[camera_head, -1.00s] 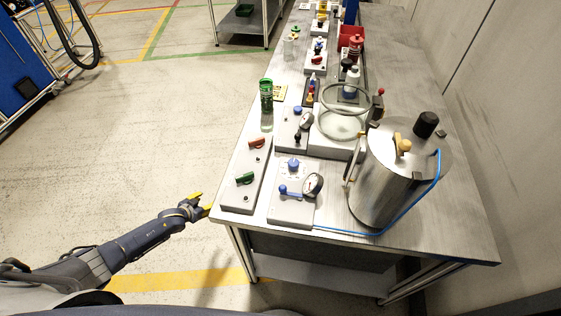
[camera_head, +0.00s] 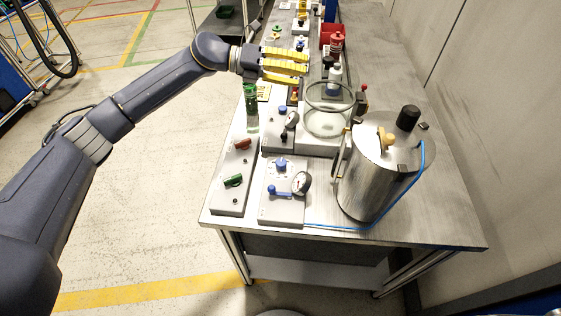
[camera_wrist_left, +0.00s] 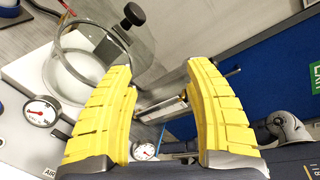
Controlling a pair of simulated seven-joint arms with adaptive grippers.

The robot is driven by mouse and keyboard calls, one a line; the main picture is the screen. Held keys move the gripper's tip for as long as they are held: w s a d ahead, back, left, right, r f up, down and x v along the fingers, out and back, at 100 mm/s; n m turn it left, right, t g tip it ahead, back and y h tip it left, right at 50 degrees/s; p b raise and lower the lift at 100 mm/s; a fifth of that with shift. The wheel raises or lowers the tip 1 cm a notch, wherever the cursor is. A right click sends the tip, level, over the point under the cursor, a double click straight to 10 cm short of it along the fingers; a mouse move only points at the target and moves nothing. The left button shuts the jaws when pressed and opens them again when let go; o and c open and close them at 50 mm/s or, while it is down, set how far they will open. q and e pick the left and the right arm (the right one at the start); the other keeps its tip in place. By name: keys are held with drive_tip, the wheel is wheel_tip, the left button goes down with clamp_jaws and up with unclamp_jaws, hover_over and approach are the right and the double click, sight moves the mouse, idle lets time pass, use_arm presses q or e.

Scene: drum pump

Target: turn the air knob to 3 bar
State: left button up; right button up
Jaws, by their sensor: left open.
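A light panel (camera_head: 282,208) near the front of the bench carries a blue knob (camera_head: 281,164), a blue lever (camera_head: 272,189) and a round gauge (camera_head: 301,183). A thin blue hose runs from it to the steel drum (camera_head: 375,180). A second panel behind also has a blue knob (camera_head: 283,110) and a gauge (camera_head: 292,119). My left gripper (camera_head: 303,67) is open and empty, above the bench and beyond both panels. In the left wrist view its yellow fingers (camera_wrist_left: 158,75) are spread, with gauges (camera_wrist_left: 41,112) (camera_wrist_left: 144,151) visible. Neither reading is clear. My right gripper is not visible.
A glass vessel (camera_head: 328,117) stands beside the drum. A green-capped bottle (camera_head: 251,110) and a panel with red and green handles (camera_head: 229,195) are at the left edge. Bottles and a red bin (camera_head: 331,36) stand farther back.

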use_arm(q)
drive_tip(key=s+d+m+g+y, duration=0.2)
drive_tip(key=s+d+m, duration=0.1)
drive_tip(key=s, duration=0.1)
drive_tip(key=m+t+y, duration=0.2)
drive_tip(key=m+y, duration=0.9)
drive_tip(key=y, duration=0.3)
hover_over(281, 161)
wheel_tip(281, 161, down, 6)
wheel_tip(281, 161, down, 17)
drive_tip(key=shift+s+r, duration=0.1)
drive_tip(key=shift+r, duration=0.05)
clamp_jaws()
